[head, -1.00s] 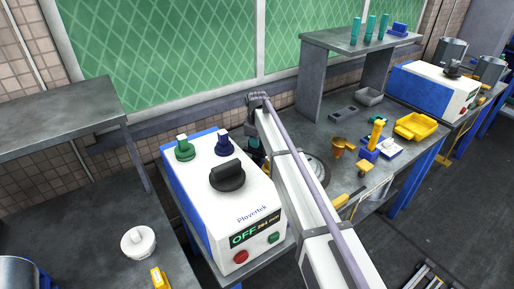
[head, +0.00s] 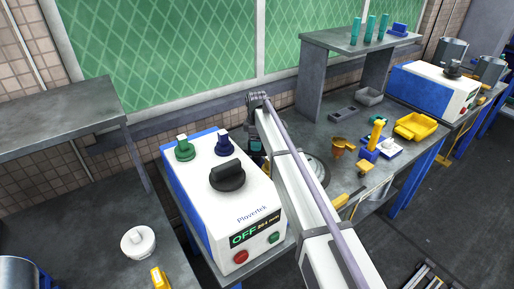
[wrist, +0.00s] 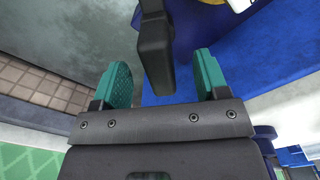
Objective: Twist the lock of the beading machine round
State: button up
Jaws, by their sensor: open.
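A white and blue machine (head: 225,205) stands on the bench in the head view, with a black knob (head: 227,176) on top and an OFF display on its front. My gripper (wrist: 164,78) is open, with its two teal fingers apart in the wrist view. A black lever-like bar (wrist: 154,50), which looks like the lock, reaches down between the fingers, with gaps visible on both sides. Behind it is a blue surface (wrist: 240,45). In the head view my gripper is beside the machine's far right side, largely hidden by my arm.
A green knob (head: 185,150) and a blue knob (head: 224,144) stand on the machine's top. A round white lidded thing (head: 138,241) is on the left bench. A yellow tray (head: 416,126) and a second machine (head: 432,88) are at the right. A green mesh panel (head: 170,60) stands behind.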

jog(key=shift+r, duration=0.1)
notch_tip(320, 180, up, 7)
jog(key=p, duration=0.7)
jog(key=shift+r, duration=0.15)
jog(key=shift+c, duration=0.7)
notch_tip(320, 180, up, 3)
jog(key=p, duration=0.3)
jog(key=shift+c, duration=0.9)
notch_tip(320, 180, down, 11)
jog(key=b, duration=1)
jog(key=shift+r, duration=0.2)
